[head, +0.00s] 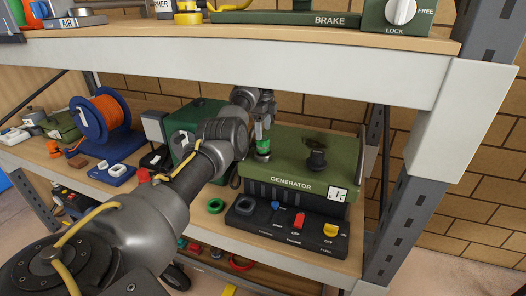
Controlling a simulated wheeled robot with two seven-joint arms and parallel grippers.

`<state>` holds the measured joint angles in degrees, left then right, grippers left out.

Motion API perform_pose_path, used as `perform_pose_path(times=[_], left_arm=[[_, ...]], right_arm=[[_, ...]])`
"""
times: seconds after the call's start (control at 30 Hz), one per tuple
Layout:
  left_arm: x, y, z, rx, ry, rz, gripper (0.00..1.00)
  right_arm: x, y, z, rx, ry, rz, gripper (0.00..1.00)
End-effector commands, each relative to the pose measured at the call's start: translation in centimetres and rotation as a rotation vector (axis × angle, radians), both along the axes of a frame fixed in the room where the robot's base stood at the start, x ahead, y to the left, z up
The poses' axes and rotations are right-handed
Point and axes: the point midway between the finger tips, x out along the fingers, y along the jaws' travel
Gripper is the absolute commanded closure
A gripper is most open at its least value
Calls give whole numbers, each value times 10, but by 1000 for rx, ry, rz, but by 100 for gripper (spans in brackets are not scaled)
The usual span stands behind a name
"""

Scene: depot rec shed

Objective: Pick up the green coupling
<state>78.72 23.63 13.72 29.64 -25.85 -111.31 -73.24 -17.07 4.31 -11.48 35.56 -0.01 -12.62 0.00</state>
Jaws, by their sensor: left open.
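A small bright green cylindrical piece (263,145), which looks like the green coupling, is at the left end of the olive generator's top. A grey metal part shows just below it. My left gripper (264,128) points down right at this piece, with its fingers open around or just above it. I cannot tell whether they touch it. The fingers partly hide its upper end. The generator (310,160) has a black knob (316,159) on top. My right gripper is not in view.
A switch panel (285,226) with blue, red and yellow controls sits before the generator. A green ring (215,206) lies to its left. An orange cable reel (100,115) stands further left. The upper shelf's edge (270,68) runs close above my left gripper; a grey post (415,200) stands right.

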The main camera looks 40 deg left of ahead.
Motion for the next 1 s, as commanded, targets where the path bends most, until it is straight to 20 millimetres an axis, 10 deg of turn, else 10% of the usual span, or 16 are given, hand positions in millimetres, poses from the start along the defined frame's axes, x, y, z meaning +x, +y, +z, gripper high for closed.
perform_pose_path(times=[1.0], left_arm=[[-2,-4,-69,-1,-3,-1,34]], right_arm=[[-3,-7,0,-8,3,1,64]])
